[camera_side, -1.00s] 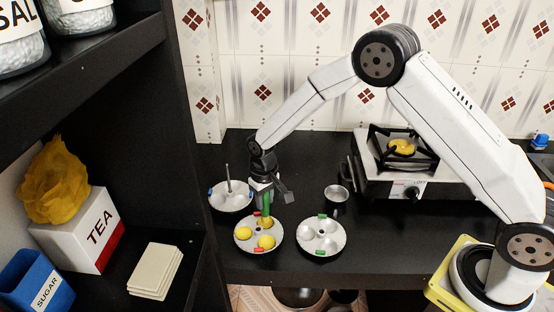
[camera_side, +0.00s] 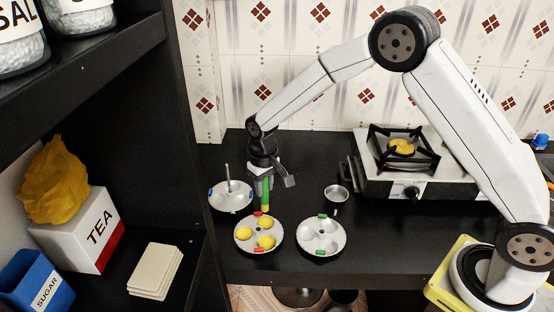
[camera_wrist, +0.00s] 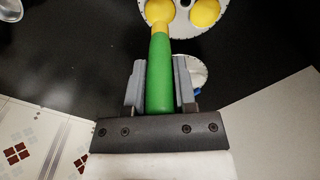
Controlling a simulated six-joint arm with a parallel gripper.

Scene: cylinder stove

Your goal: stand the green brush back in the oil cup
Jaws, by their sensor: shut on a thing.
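My gripper (camera_side: 263,183) is shut on the green brush (camera_side: 266,185) and holds it upright, yellow end down, above the back of the red-tabbed plate (camera_side: 249,245). The wrist view shows the green handle (camera_wrist: 160,75) between the fingers. Its yellow end overlaps a yellow ball there, so I cannot tell if they touch. The oil cup appears to be the small metal cup (camera_side: 336,193), to the right of my gripper on the black counter. I cannot see inside it clearly.
The red-tabbed plate holds yellow balls (camera_side: 266,242). A green-tabbed plate (camera_side: 321,250) stands right of it, in front of the cup. A blue-tabbed plate (camera_side: 217,203) with an upright rod is at left. A stove (camera_side: 375,187) stands at right, a shelf at left.

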